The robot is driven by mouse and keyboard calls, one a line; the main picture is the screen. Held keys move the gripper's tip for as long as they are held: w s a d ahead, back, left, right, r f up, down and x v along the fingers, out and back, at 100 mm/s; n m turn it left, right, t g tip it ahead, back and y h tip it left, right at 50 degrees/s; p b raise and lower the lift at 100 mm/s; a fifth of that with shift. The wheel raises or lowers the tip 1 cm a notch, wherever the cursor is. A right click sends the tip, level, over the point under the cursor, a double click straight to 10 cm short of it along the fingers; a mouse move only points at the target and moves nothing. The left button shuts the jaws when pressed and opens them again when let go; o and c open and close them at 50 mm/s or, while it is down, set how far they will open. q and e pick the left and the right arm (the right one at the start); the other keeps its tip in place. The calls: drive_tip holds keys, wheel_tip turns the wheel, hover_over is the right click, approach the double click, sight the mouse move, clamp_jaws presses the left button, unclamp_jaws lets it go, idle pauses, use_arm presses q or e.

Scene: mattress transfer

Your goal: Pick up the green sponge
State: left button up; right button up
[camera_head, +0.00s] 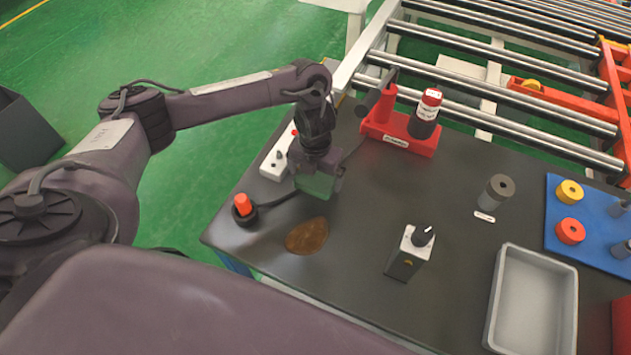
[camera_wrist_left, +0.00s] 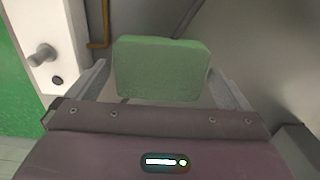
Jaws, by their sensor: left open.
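The green sponge (camera_head: 316,183) is at the left part of the dark table, directly under my left gripper (camera_head: 318,176). In the left wrist view the sponge (camera_wrist_left: 162,70) is a pale green block between the two grey fingers of my left gripper (camera_wrist_left: 160,88). The fingers are open, with a narrow gap visible on each side of the sponge. In the head view the gripper hides part of the sponge, and I cannot tell whether it touches the table. My right gripper is not in view.
A white switch box (camera_head: 277,158) and a red button (camera_head: 243,205) stand close left of the gripper. A brown patch (camera_head: 307,236) lies in front. A red holder (camera_head: 399,134) with a bottle (camera_head: 425,113) stands behind. A grey tray (camera_head: 505,300) is at the right.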

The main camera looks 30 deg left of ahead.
sight(315, 178)
use_arm(q)
drive_tip(key=shift+f, duration=0.55)
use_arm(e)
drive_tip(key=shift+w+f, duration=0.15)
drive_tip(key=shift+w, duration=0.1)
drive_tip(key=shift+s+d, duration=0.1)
use_arm(q)
drive_tip(key=c, duration=0.8)
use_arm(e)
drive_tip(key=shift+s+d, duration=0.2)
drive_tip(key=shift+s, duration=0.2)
use_arm(q)
drive_tip(key=shift+r, duration=0.1)
wheel_tip(315, 178, up, 9)
drive_tip(key=p, duration=0.3)
drive_tip(key=shift+r, duration=0.45)
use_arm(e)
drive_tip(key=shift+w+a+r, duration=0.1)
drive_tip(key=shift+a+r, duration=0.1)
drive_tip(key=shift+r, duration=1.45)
